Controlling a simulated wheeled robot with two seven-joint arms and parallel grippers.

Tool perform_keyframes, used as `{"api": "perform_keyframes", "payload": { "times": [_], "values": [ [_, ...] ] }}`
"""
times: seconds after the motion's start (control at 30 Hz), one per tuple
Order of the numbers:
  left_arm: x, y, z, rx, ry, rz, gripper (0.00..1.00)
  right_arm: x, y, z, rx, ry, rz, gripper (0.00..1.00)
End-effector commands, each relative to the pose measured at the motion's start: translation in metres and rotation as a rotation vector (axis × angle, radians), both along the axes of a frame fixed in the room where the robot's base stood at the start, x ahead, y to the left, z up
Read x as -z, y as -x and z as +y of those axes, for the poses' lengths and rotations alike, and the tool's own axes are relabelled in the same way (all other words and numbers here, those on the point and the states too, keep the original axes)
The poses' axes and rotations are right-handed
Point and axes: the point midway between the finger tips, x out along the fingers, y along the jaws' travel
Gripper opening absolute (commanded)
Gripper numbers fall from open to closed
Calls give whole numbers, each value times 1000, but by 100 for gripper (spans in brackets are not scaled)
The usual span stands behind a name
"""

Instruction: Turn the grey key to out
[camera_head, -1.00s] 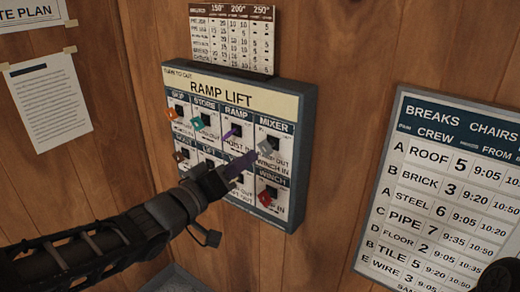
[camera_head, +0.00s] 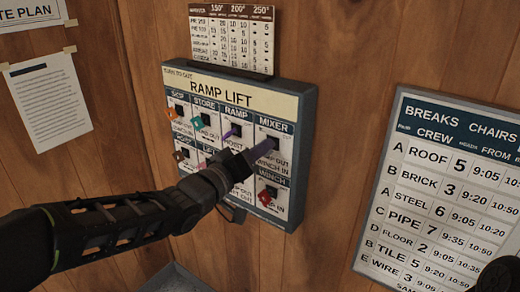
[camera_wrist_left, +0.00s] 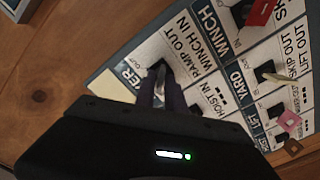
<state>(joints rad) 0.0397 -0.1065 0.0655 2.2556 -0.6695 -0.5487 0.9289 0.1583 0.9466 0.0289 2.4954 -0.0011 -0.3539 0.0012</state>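The grey key (camera_wrist_left: 158,76) is in the MIXER switch at the upper right of the RAMP LIFT panel (camera_head: 308,140). My left gripper (camera_head: 268,146) reaches it from the lower left, and its purple fingers hide the key in the head view. In the left wrist view the two fingers (camera_wrist_left: 160,88) stand on either side of the key, with a narrow gap between them. I cannot tell whether they press on it. The lettering RAMP OUT and WINCH IN is beside this switch. My right gripper is not clearly in view.
Other keys sit close by: purple (camera_head: 232,131), teal (camera_head: 201,122), orange (camera_head: 171,113) and red (camera_head: 265,198). A small chart (camera_head: 232,38) is above the panel. A breaks board (camera_head: 440,190) hangs to the right on the wooden wall.

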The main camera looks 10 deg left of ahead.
Motion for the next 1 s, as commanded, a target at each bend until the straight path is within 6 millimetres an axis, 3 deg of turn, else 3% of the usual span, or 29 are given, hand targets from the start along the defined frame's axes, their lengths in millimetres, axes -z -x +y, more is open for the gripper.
{"api": "perform_keyframes", "payload": {
  "times": [0.17, 0.73, 1.0],
  "values": [
    [0, 0, 0, 0, 0, 0, 0, 0, 0, 0, 0, 0, 0, 36],
    [0, 0, 0, 0, -5, -2, 0, 1, 0, 0, 0, 0, 0, 36],
    [2, 0, -1, 1, -65, -26, 0, 10, 0, 0, 0, 0, -1, 36]
  ]
}}
